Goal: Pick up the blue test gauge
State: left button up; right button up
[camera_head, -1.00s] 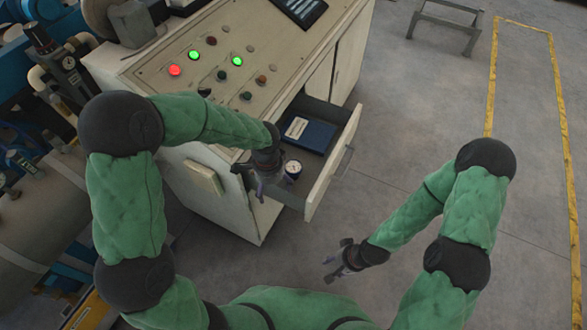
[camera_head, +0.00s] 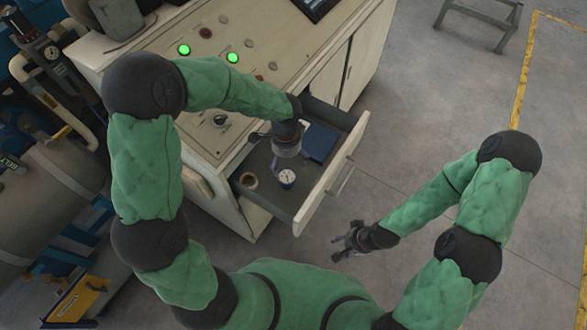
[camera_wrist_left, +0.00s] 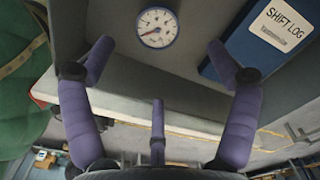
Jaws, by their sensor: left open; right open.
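The blue test gauge (camera_head: 287,178) is a small round dial with a white face and blue rim, lying in the open drawer (camera_head: 274,200). In the left wrist view the gauge (camera_wrist_left: 157,27) shows at the top, between and beyond the fingertips. My left gripper (camera_head: 284,158) is over the drawer, just behind the gauge in the head view, open and empty. Its purple fingers (camera_wrist_left: 160,57) are spread wide in the left wrist view, apart from the gauge. My right gripper (camera_head: 347,242) is open and empty over the floor, outside the drawer.
A blue shift log binder (camera_head: 319,141) lies in the drawer right of my left gripper; it also shows in the left wrist view (camera_wrist_left: 240,52). The drawer front (camera_head: 330,175) stands out from the cabinet.

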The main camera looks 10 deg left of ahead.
aim_at(286, 176)
pick_arm(q)
notch_tip(286, 176, down, 6)
jog(key=shift+s+r+b, duration=0.15)
jog(key=shift+r+b, duration=0.05)
jog(key=shift+b, duration=0.9)
notch_tip(286, 176, down, 5)
jog(key=b, duration=0.3)
jog(key=shift+s+a, duration=0.1)
jog(key=shift+a, duration=0.05)
jog(key=shift+c, duration=0.9)
jog(key=c, duration=1.2)
